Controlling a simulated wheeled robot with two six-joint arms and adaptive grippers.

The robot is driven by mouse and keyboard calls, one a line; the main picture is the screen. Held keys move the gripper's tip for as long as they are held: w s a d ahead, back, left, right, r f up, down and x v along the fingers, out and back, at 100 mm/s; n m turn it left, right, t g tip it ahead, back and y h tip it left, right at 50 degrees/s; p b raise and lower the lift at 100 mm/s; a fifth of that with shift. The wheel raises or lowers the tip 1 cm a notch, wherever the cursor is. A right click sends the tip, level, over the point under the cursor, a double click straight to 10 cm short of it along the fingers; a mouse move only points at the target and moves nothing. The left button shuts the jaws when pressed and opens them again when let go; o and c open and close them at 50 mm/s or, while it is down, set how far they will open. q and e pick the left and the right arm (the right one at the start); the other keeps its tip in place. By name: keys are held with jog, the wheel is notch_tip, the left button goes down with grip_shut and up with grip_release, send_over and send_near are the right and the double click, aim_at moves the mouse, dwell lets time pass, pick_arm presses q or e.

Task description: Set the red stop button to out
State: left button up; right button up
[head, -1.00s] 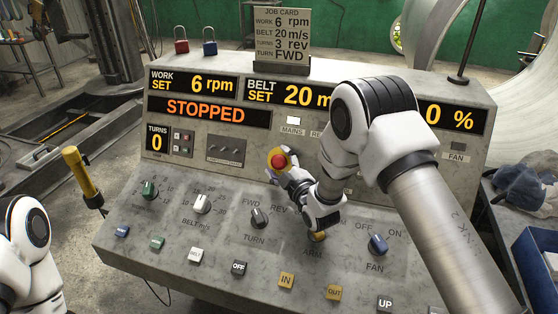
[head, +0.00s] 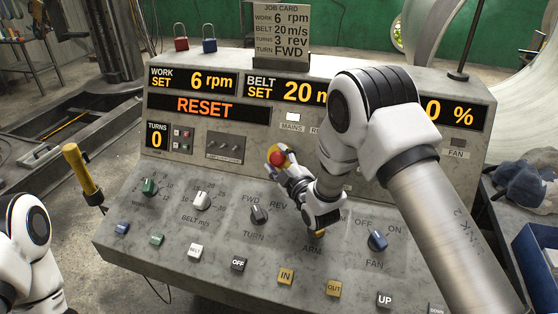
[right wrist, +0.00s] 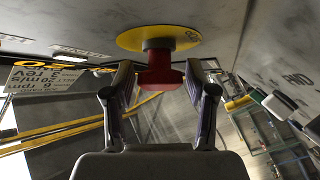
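The red stop button (head: 278,158) sits on a yellow round plate (head: 289,151) on the upright face of the console. My right gripper (head: 281,164) is at the button, its fingers on either side of the red head. The button's neck shows between the head and the yellow plate (right wrist: 158,38). The status display (head: 208,108) reads RESET. My left gripper is out of view; only part of the left arm shows.
My right arm covers part of the displays. A job card (head: 282,35) stands on top, beside two padlocks.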

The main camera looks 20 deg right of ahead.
jog(key=shift+s, duration=0.15)
jog(key=shift+s, duration=0.35)
jog(key=s+d, duration=0.1)
jog(key=s, duration=1)
jog(key=shift+d, duration=0.35)
jog(key=shift+r, duration=0.1)
